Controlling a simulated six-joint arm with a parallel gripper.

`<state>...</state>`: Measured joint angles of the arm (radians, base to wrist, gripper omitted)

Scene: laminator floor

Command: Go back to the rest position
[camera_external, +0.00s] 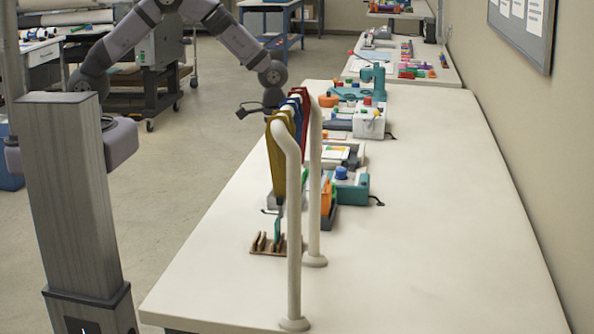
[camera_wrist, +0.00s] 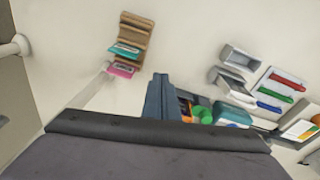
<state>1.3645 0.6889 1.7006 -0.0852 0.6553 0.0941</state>
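My gripper (camera_external: 262,107) is dark and small in the external view, above the table's left edge and just left of the hanging straps. It appears apart from the table. Yellow, blue and red straps (camera_external: 277,155) hang from a rack with white posts (camera_external: 293,240). A wooden holder (camera_external: 262,247) with a teal card stands below them; the holder also shows in the wrist view (camera_wrist: 136,27).
The white table (camera_external: 430,230) is bare on its right side. A teal device (camera_external: 351,188), a white device (camera_external: 369,122) and other items line its left and middle. Pens in trays (camera_wrist: 285,90) show in the wrist view. A cart (camera_external: 160,75) stands behind my arm.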

